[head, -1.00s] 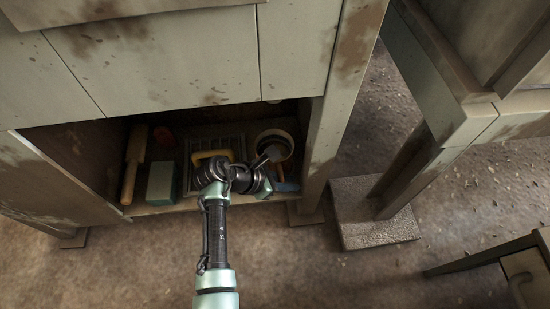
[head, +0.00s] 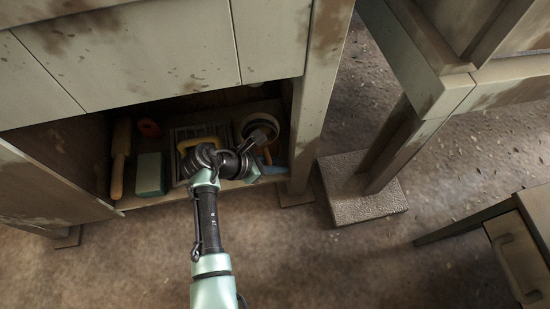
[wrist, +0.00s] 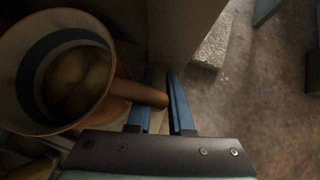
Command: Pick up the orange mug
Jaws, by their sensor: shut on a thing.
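The orange mug (wrist: 103,110) has a wide pale rim, a blue band inside and a reddish-orange handle. In the wrist view it fills the upper left, its opening facing the camera. My gripper (wrist: 160,108) has its two blue fingers around the handle, shut on it at the mug's right side. In the head view the mug (head: 258,116) shows as a pale ring at the right of the open compartment, partly covered by my arm's dark wrist. Whether its base touches the shelf is hidden.
The cabinet's right post (head: 309,110) stands close by. Floor in front is free.

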